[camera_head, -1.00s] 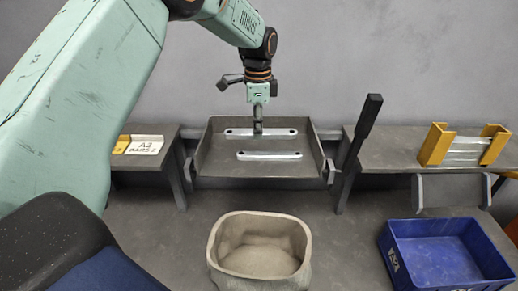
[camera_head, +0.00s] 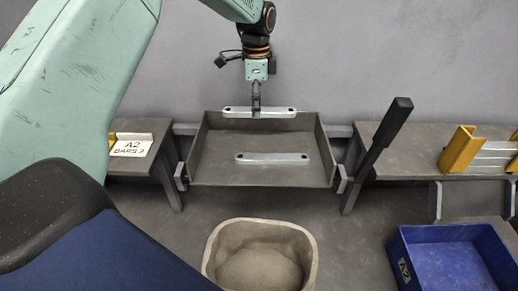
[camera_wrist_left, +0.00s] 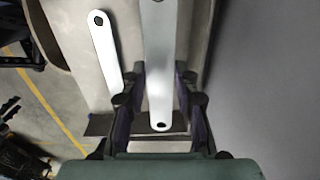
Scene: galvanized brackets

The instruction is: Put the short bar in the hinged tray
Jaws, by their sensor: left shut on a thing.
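The hinged tray (camera_head: 262,178) is a grey open tray between two benches. My left gripper (camera_head: 256,108) is shut on a pale slotted bar (camera_head: 277,111), gripped near its middle. The bar is level, near the tray's back edge, and looks raised off the tray floor. A second similar bar (camera_head: 272,158) lies flat on the tray floor nearer the front. In the left wrist view the held bar (camera_wrist_left: 160,50) runs between the fingers (camera_wrist_left: 160,105), and the other bar (camera_wrist_left: 103,50) lies left of it. I cannot tell which is shorter. My right gripper is not in view.
A black handle (camera_head: 388,125) stands at the tray's right side. A beige tub (camera_head: 211,258) is below in front, with a blue bin (camera_head: 410,272) to its right. A yellow holder (camera_head: 458,150) with bars sits on the right bench. A label (camera_head: 131,146) reads "A2 BARS".

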